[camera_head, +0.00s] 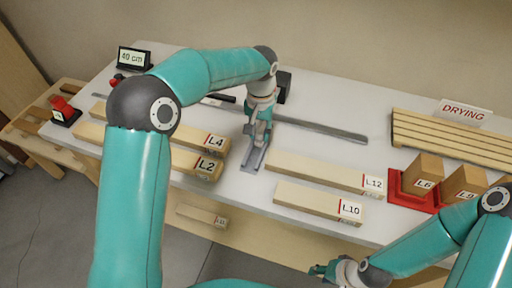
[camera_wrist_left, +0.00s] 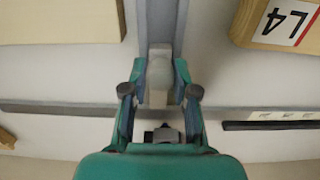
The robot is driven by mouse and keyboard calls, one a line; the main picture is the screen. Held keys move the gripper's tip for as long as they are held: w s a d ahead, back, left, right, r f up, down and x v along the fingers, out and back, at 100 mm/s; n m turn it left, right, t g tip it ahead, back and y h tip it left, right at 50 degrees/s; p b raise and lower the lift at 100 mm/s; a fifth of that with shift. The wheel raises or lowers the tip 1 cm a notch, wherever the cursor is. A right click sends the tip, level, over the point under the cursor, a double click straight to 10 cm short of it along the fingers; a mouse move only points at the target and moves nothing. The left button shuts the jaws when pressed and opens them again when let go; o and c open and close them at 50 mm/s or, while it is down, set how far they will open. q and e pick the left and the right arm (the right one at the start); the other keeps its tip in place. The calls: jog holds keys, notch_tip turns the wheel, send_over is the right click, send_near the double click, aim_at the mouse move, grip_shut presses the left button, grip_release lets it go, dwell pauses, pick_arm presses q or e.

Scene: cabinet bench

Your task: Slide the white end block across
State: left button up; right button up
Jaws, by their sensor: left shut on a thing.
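The white end block (camera_wrist_left: 159,75) sits on a grey metal track (camera_wrist_left: 160,20) in the left wrist view, between the fingers of my left gripper (camera_wrist_left: 158,88). The fingers are closed on its two sides. In the head view my left gripper (camera_head: 257,136) points down over the track (camera_head: 253,160), and its fingers hide most of the block. My right gripper (camera_head: 320,269) is low at the front, off the bench edge; its fingers are too small to tell open from shut.
Boards L4 (camera_head: 190,135) and L2 (camera_head: 185,160) lie left of the track, L12 (camera_head: 315,173) and L10 (camera_head: 305,198) right. A long grey bar (camera_head: 325,130) crosses behind. Red tray (camera_head: 408,202), drying rack (camera_head: 450,140) and "40 cm" display (camera_head: 132,58) stand around.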

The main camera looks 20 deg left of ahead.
pick_arm(q)
jog(key=shift+w+p, duration=0.5)
jog(key=o, duration=1)
notch_tip(320, 180, up, 9)
jog(key=p, duration=0.7)
dwell(0.3)
